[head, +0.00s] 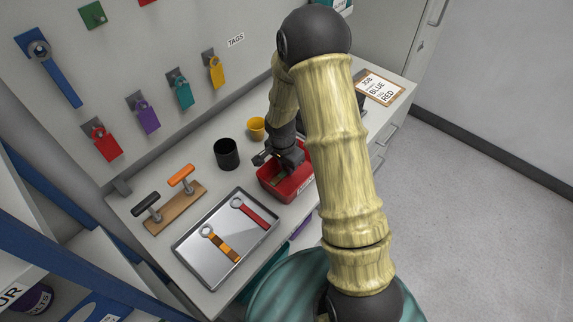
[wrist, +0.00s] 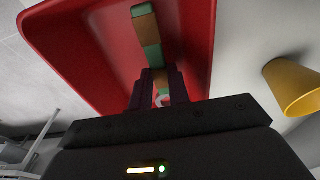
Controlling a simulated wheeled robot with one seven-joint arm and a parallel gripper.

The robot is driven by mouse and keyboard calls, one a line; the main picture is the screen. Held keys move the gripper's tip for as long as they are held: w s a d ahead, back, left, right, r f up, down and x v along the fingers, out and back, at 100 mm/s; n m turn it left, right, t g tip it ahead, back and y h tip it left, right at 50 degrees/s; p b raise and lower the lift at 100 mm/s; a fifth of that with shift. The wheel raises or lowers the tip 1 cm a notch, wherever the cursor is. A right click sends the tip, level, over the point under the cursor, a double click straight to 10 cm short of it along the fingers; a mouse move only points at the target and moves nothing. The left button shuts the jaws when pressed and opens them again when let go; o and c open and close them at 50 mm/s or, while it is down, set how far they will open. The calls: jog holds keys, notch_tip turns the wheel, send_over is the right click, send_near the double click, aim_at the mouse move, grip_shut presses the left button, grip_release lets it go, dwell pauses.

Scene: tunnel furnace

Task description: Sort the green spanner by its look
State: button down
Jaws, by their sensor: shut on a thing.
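The green spanner (wrist: 152,54) has brown bands across its handle. In the wrist view it runs out from between my gripper's fingers, over the inside of the red bin (wrist: 85,55). My gripper (wrist: 157,88) is shut on it near its ring end. In the head view my gripper (head: 279,160) is down at the red bin (head: 285,191) on the bench. I cannot tell whether the spanner touches the bin floor.
A metal tray (head: 193,260) holds an orange spanner (head: 220,243) with dark bands and a red spanner (head: 250,212). A black cup (head: 227,154) and a yellow cup (head: 257,128) stand left of the bin. Coloured tags hang on the wall panel. A clipboard (head: 380,88) lies at the right.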

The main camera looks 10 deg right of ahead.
jog(key=shift+f+b, duration=0.3)
jog(key=shift+f, duration=0.3)
jog(key=c, duration=0.8)
grip_release()
jog(key=shift+o, duration=0.2)
jog(key=shift+r, duration=0.15)
jog(key=shift+r+p, duration=1.4)
jog(key=shift+r, duration=0.5)
jog(key=shift+r, duration=0.1)
jog(key=shift+r+p, duration=1.7)
jog(key=shift+r, duration=0.7)
